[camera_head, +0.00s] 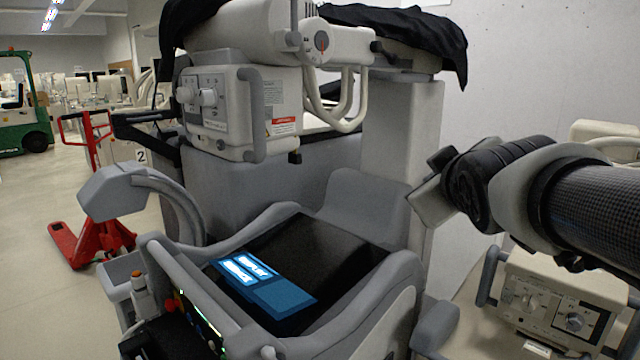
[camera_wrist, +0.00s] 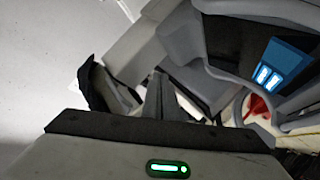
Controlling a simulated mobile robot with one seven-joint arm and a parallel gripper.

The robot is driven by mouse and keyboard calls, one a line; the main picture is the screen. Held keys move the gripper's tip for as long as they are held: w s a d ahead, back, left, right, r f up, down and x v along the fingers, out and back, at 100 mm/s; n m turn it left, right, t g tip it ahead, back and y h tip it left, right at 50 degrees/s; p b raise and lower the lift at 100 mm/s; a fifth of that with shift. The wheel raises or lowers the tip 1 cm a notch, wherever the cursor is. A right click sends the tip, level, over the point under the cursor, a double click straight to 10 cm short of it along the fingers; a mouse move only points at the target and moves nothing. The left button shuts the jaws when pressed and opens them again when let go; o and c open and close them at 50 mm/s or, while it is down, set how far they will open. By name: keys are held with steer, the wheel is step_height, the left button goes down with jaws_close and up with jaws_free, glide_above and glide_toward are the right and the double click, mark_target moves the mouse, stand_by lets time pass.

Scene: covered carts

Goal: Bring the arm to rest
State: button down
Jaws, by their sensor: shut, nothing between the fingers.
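My arm reaches in from the right edge of the head view, with a dark tube, a pale collar and a black wrist. My gripper (camera_head: 432,203) is at its end, in the air to the right of the large grey machine (camera_head: 400,135). The fingertips are hard to make out there. In the wrist view my gripper (camera_wrist: 158,92) shows its dark fingers together, with nothing between them. A green light glows on its body. The machine also shows beyond the fingers in the wrist view, tilted.
A black cover (camera_head: 420,35) drapes the machine's top. A blue panel (camera_head: 262,282) with white labels lies on its dark front surface. A beige unit (camera_head: 555,300) stands below my arm. A red pallet jack (camera_head: 85,240) and green forklift (camera_head: 25,115) stand left. A pale wall is behind.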

steer(key=s+a+f+m+g+y, duration=0.1)
steer(key=s+a+f+m+g, duration=0.2)
steer(key=s+f, duration=0.65)
steer(key=s+a+f+m+g+y, duration=0.1)
steer(key=s+f+m+g, duration=0.3)
steer(key=s+f, duration=0.6)
step_height(320, 180, up, 17)
steer(key=g+p, duration=0.1)
steer(key=p, duration=1.5)
steer(key=shift+s+r+n, duration=0.2)
steer(key=shift+s+n, duration=0.2)
